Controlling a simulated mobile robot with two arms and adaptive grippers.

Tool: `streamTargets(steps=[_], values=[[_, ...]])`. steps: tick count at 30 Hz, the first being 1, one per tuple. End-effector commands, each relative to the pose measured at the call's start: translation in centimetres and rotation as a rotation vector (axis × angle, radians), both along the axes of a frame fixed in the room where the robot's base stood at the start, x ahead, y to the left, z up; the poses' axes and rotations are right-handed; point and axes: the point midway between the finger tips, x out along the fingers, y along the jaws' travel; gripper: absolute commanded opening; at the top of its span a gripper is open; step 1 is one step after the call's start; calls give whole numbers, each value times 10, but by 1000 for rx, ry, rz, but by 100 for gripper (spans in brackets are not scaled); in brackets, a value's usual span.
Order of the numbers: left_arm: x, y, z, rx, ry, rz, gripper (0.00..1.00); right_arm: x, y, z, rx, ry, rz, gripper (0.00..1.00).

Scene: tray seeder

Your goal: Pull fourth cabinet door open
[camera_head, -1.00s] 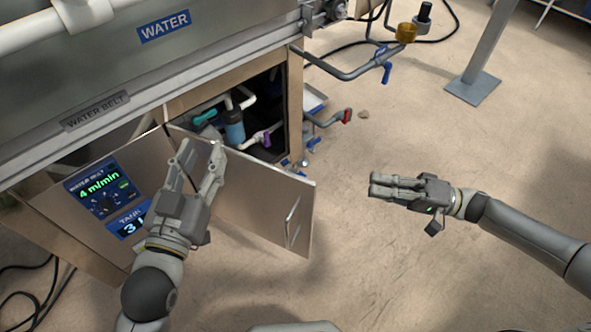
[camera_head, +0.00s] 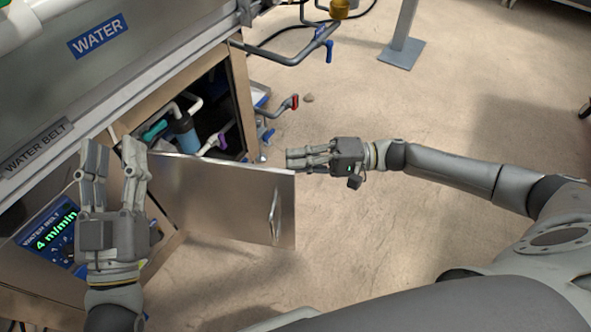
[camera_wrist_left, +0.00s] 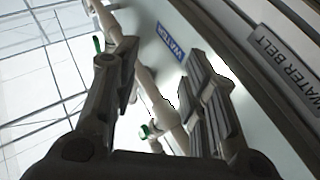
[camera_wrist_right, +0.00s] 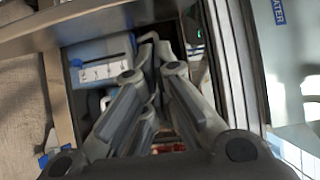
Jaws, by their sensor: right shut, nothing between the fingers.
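A metal cabinet door (camera_head: 228,197) stands swung out from the cabinet under the water unit. Its bar handle (camera_head: 275,215) is near the free edge, and neither gripper holds it. My left gripper (camera_head: 112,148) is open and empty, left of the door and in front of the cabinet; its spread fingers also show in the left wrist view (camera_wrist_left: 155,80). My right gripper (camera_head: 290,158) is shut and empty, just beyond the door's upper free corner; I cannot tell if they touch. In the right wrist view the shut fingers (camera_wrist_right: 152,78) point toward the cabinet opening.
The open cabinet holds a blue filter (camera_head: 184,137) and pipes. A red-handled valve (camera_head: 290,103) sticks out at its right side. A control panel (camera_head: 50,232) is at the lower left. A grey post base (camera_head: 401,52) stands behind; the floor (camera_head: 400,240) right of the door is clear.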

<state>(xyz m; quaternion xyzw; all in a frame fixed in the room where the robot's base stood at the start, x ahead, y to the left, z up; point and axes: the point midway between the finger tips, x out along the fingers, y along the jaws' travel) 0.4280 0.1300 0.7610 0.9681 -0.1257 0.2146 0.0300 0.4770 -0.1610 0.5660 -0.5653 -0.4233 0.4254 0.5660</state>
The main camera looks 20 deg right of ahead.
Motion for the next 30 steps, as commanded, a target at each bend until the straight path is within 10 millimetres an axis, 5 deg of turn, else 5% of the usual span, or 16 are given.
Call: streamTargets(steps=[6, 17, 25, 30], values=[[-8, 0, 15, -27, -93, -5, 40, -18, 10, 0, 1, 0, 0, 0], [-11, 0, 20, -34, -118, -6, 40, -23, 12, 1, 1, -1, -1, 0], [-8, 0, 17, -27, -96, -6, 40, -23, 14, 1, 1, 0, -3, 0], [1, 0, -1, 4, 17, 1, 40, -25, 18, 3, 1, 1, -10, 0]])
